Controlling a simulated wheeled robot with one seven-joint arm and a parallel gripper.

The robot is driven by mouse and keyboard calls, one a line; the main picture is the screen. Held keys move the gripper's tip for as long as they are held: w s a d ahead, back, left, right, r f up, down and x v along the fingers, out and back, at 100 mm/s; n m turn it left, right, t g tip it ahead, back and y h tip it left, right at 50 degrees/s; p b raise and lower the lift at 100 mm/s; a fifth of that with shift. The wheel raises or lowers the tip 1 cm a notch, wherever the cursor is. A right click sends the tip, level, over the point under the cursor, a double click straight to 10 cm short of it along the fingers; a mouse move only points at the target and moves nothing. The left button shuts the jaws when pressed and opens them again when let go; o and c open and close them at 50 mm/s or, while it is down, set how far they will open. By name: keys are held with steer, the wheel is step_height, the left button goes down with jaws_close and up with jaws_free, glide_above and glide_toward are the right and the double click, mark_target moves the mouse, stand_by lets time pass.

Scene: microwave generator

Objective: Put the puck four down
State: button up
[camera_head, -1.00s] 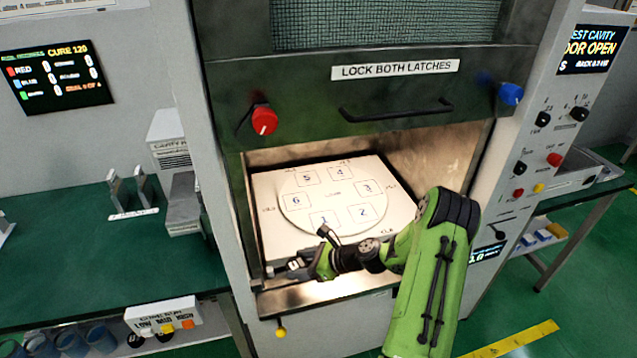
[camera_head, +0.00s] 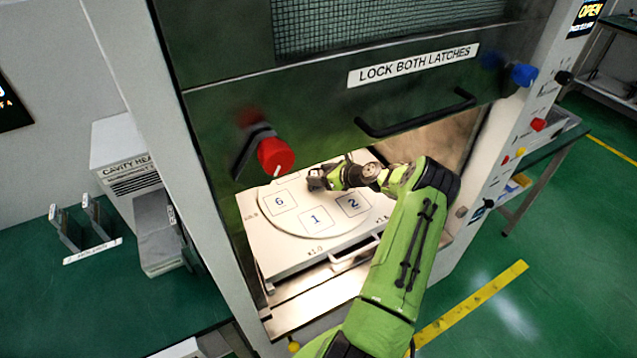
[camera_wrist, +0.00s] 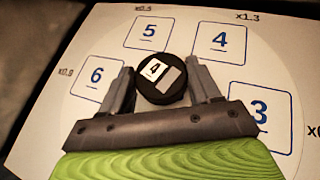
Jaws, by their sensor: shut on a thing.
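My gripper (camera_wrist: 162,92) is shut on a black puck (camera_wrist: 149,93) with a white label marked 4, in the wrist view. The puck is over the white turntable, between the squares 5 (camera_wrist: 148,33), 6 (camera_wrist: 97,77), 4 (camera_wrist: 219,42) and 3 (camera_wrist: 262,110). Square 4 lies just beyond it to the upper right. I cannot tell its height over the plate. In the head view my gripper (camera_head: 312,181) is inside the cavity over the round turntable (camera_head: 275,222); the puck is hidden there.
The raised door (camera_head: 330,110) with its handle (camera_head: 415,114) hangs over the cavity opening, close above my arm. A red latch (camera_head: 275,156) and a blue latch (camera_head: 523,75) flank it. A tray handle (camera_head: 354,254) stands at the front. A green bench (camera_head: 60,290) is at left.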

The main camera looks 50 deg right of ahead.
steer(key=shift+a+f+b, duration=0.1)
steer(key=shift+f+b, duration=0.2)
steer(key=shift+f, duration=1.55)
steer(key=o, duration=1.2)
steer(key=shift+r, duration=0.25)
steer(key=p+v, duration=0.1)
steer(key=v, duration=1.1)
steer(key=shift+f, duration=0.1)
